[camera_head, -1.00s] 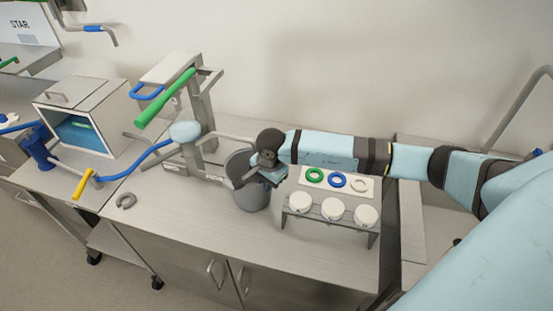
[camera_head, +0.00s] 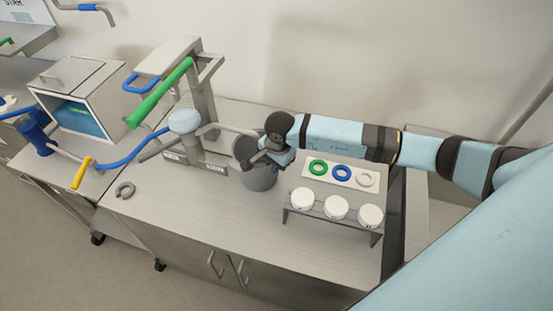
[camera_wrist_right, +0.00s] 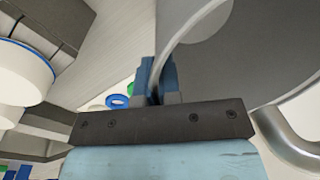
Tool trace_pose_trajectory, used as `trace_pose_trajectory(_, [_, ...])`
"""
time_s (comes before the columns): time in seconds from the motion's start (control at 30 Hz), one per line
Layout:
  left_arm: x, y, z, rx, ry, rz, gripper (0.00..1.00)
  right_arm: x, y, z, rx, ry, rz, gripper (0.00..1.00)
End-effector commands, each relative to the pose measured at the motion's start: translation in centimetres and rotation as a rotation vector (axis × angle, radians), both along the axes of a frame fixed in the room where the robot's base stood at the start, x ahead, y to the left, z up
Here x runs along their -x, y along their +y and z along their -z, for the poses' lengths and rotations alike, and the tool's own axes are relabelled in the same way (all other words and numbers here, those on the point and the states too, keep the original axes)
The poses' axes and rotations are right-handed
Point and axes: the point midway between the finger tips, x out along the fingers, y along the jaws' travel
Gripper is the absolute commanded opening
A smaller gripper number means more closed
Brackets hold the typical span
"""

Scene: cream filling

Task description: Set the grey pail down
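The grey pail (camera_head: 260,180) is at the middle of the steel counter, between the machine with the green lever and the jar rack. My right gripper (camera_head: 258,158) is at its rim on the right side. In the right wrist view the two blue fingers (camera_wrist_right: 155,82) are closed on the rim of the pail (camera_wrist_right: 255,55). The pail looks upright. Whether its base touches the counter or is slightly above it, I cannot tell. My left gripper is in neither view.
The machine with the green lever (camera_head: 160,93) stands close on the pail's left. A rack (camera_head: 318,211) with white-lidded jars and a tray with green, blue and white rings (camera_head: 342,173) are on the right. A grey C-shaped piece (camera_head: 125,190) lies front left. The front counter is clear.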

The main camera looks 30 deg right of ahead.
Motion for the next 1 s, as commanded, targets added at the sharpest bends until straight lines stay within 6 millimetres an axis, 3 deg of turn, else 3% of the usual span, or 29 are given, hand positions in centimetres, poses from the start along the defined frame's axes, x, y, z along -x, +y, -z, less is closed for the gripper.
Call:
trace_pose_trajectory(0.23, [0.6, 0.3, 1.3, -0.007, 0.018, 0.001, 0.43, -0.1, 0.0, 0.5, 0.0, -0.002, 0.0, 0.0])
trace_pose_trajectory(0.3, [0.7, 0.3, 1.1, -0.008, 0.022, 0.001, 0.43, 0.0, -0.1, 0.3, 0.001, -0.001, 0.001, 0.2])
trace_pose_trajectory(0.37, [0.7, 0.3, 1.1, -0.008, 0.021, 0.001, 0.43, 0.0, 0.0, 0.3, 0.001, 0.0, 0.001, 0.3])
trace_pose_trajectory(0.77, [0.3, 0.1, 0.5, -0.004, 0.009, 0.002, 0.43, -0.1, -0.1, -0.5, 0.0, -0.002, 0.0, 0.3])
trace_pose_trajectory(1.0, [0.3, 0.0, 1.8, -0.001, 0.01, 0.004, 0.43, 0.4, -0.3, -5.3, 0.0, -0.006, -0.003, 0.3])
